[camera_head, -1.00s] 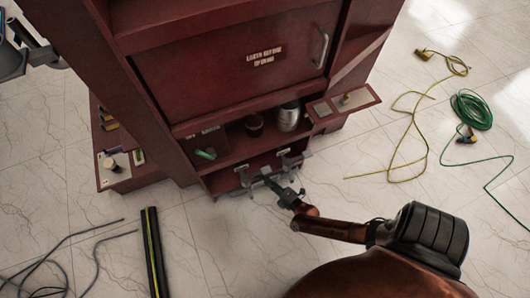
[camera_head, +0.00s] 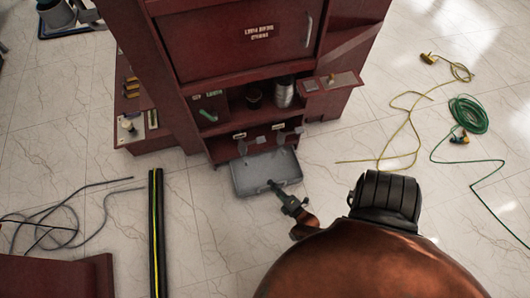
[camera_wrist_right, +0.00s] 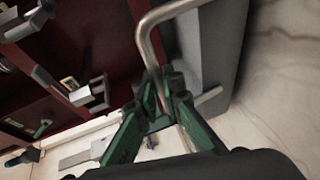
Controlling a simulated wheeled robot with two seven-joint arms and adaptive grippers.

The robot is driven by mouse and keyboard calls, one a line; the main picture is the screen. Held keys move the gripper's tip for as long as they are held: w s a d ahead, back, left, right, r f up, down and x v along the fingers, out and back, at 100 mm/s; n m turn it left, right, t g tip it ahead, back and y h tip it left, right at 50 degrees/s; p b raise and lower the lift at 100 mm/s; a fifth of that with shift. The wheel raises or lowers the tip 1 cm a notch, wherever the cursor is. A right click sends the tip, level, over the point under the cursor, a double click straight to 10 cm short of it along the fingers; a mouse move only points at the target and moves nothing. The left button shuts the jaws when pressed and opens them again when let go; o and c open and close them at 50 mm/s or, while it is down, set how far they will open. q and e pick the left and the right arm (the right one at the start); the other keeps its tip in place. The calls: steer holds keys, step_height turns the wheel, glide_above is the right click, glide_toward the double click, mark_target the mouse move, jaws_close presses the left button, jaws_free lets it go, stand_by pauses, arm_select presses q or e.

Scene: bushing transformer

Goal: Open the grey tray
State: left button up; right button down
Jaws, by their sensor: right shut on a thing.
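The grey tray (camera_head: 240,180) is a shallow open box, pulled out from the bottom of the dark red cabinet. Its inside is visible from above and looks empty. My right gripper (camera_head: 273,186) is at the tray's front edge. In the right wrist view the green fingers (camera_wrist_right: 160,100) are closed around the bent metal handle (camera_wrist_right: 150,42), with the tray's grey wall (camera_wrist_right: 215,50) beside it. My left gripper is not in view.
The cabinet (camera_head: 235,60) has a shelf holding a metal cylinder (camera_head: 284,92) above the tray. A black-and-yellow strip (camera_head: 156,230) and dark cables (camera_head: 70,215) lie on the floor left. Yellow (camera_head: 405,120) and green cables (camera_head: 470,115) lie right. A dark red object (camera_head: 55,278) stands bottom left.

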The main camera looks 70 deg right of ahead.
steer(key=shift+s+a, duration=0.2)
steer(key=shift+s, duration=0.3)
steer(key=c, duration=2.1)
jaws_free()
steer(key=shift+w, duration=0.15)
steer(key=shift+o, duration=0.3)
steer(key=shift+a, duration=0.1)
steer(key=shift+w, duration=0.15)
